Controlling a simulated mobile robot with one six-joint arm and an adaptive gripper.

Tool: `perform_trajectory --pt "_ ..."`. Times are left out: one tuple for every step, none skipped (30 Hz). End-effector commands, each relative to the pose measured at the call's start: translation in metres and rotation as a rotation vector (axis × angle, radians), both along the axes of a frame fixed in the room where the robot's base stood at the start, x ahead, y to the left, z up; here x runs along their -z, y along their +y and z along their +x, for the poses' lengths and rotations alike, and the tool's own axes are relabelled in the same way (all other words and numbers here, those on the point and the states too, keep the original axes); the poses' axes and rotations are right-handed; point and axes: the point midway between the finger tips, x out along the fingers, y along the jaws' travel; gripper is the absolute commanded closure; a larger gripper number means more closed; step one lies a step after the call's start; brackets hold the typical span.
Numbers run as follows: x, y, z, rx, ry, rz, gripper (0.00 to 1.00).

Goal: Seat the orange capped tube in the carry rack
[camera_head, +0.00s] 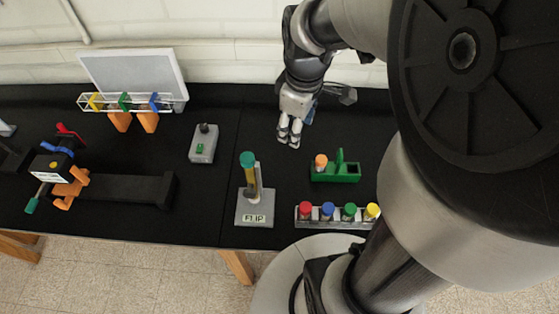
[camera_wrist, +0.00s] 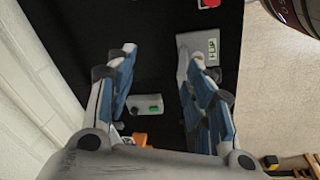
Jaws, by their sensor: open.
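The orange capped tube (camera_head: 321,161) stands about upright at the left end of the green carry rack (camera_head: 345,178). Only its cap and a little below it show, so how deep it sits cannot be told. The rack's green handle rises just right of the tube. My gripper (camera_head: 289,134) is above the table, up and to the left of the rack, apart from the tube. Its fingers are spread and empty in the wrist view (camera_wrist: 160,65). Neither the orange tube nor the carry rack can be made out in the wrist view.
A grey FLIP stand (camera_head: 254,207) holds a teal-capped tube left of the rack. A clear rack (camera_head: 330,223) with red, blue, green and yellow caps lies in front. A grey button box (camera_head: 203,145) stands farther left. Black table is bare between the box and my gripper.

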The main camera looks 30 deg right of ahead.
Motion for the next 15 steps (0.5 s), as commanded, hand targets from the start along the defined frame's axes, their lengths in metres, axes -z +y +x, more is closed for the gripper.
perform_trajectory --pt "-0.018 0.019 -0.011 0.048 -0.041 0.006 0.52" --pt "-0.026 0.029 -0.018 0.087 -0.059 0.014 0.52" --pt "-0.036 0.042 -0.028 0.139 -0.084 0.027 0.52" --pt "-0.042 0.051 -0.037 0.176 -0.102 0.039 0.52" --pt "-0.048 0.06 -0.045 0.214 -0.121 0.052 0.52" --pt "-0.054 0.07 -0.057 0.262 -0.145 0.07 0.52" --pt "-0.058 0.077 -0.065 0.297 -0.159 0.085 0.52" --pt "-0.061 0.084 -0.073 0.331 -0.175 0.101 0.52" --pt "-0.064 0.091 -0.083 0.373 -0.192 0.12 0.52" --pt "-0.066 0.096 -0.09 0.403 -0.205 0.136 0.52" --pt "-0.067 0.1 -0.097 0.428 -0.215 0.15 0.52" --pt "-0.069 0.105 -0.104 0.46 -0.227 0.167 0.52" --pt "-0.069 0.108 -0.109 0.48 -0.234 0.179 0.52" --pt "-0.07 0.11 -0.113 0.498 -0.24 0.189 0.52" --pt "-0.07 0.112 -0.117 0.518 -0.245 0.2 0.52"
